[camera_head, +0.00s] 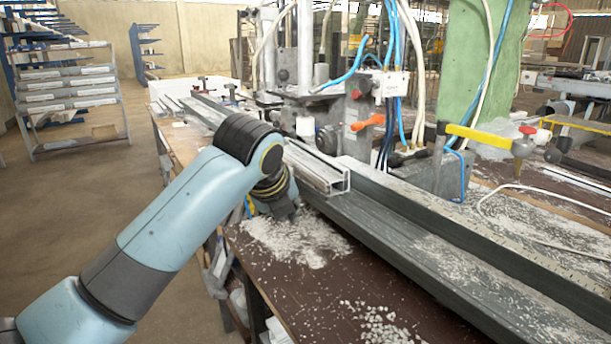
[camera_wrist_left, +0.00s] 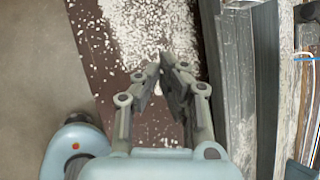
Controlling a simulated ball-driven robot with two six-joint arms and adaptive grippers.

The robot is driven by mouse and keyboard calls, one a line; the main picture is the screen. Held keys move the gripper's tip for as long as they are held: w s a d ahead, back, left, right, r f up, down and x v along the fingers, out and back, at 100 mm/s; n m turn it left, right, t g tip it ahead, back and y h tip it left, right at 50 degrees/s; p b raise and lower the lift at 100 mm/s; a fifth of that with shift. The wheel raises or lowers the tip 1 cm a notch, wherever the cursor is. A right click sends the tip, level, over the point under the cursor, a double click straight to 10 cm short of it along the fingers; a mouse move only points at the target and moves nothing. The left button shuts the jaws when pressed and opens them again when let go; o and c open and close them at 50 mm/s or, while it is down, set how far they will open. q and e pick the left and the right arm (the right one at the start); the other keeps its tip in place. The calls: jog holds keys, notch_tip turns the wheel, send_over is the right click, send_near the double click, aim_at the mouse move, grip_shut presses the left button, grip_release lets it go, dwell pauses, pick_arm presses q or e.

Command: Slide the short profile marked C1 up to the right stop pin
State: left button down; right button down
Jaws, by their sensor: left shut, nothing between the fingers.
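A short pale profile (camera_head: 318,168) with an open, hollow end lies on the long grey rail (camera_head: 400,240) of the bench in the head view. I cannot read a C1 mark on it. My left gripper (camera_head: 287,213) is at the near side of the rail, low over the bench top, just left of the profile's end and partly hidden by my own wrist. In the left wrist view, my left gripper (camera_wrist_left: 168,62) is shut and empty above the scattered chips, beside the rail (camera_wrist_left: 238,95). I cannot make out the right stop pin. My right gripper is not in view.
White chips (camera_head: 295,240) cover part of the brown bench top (camera_head: 290,290). Behind the profile stands a clamp machine with hoses and an orange handle (camera_head: 368,122). A yellow bar (camera_head: 485,136) is at the right. The rail right of the profile looks free.

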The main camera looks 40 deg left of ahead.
aim_at(314, 167)
pick_arm(q)
jog(key=w+a+r+m+t, duration=0.1)
jog(key=w+a+r+m, duration=0.2)
jog(key=w+r+m, duration=0.35)
jog(key=shift+m+y, duration=0.25)
jog(key=shift+y, duration=0.05)
jog(key=x, duration=0.4)
jog(key=w+r+b+x, duration=0.1)
jog(key=x, duration=0.7)
jog(key=shift+w+a+b, duration=0.35)
jog(key=shift+w+b, duration=0.05)
jog(key=shift+w, duration=0.1)
jog(key=shift+w+a, duration=0.25)
jog(key=shift+w, duration=0.35)
